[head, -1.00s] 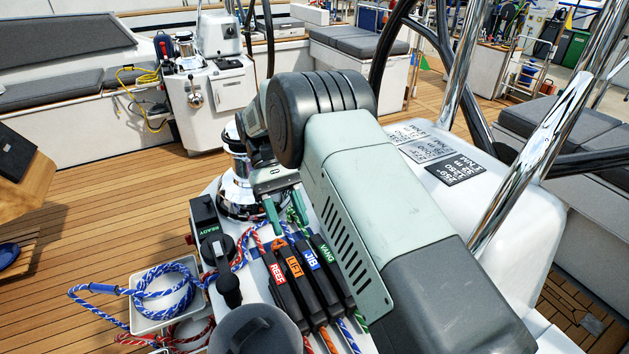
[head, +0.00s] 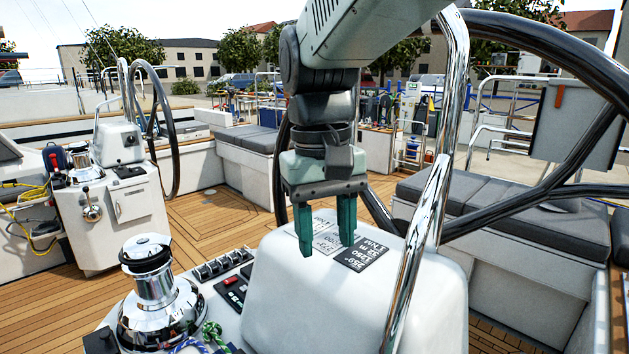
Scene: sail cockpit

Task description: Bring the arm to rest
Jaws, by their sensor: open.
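My gripper (head: 325,232) hangs from the arm, fingers pointing down, in the middle of the head view. Its two green fingers are apart, with nothing between them. In the picture it is in front of the white pedestal top (head: 300,300) with its printed plates (head: 368,253). How far the fingertips are above the pedestal is hard to tell.
A chrome winch (head: 158,300) stands at the lower left, beside a switch panel (head: 230,282). A chrome rail (head: 425,215) rises right of my gripper, and a black steering wheel (head: 545,185) curves behind it. Open teak deck (head: 190,222) lies at the left.

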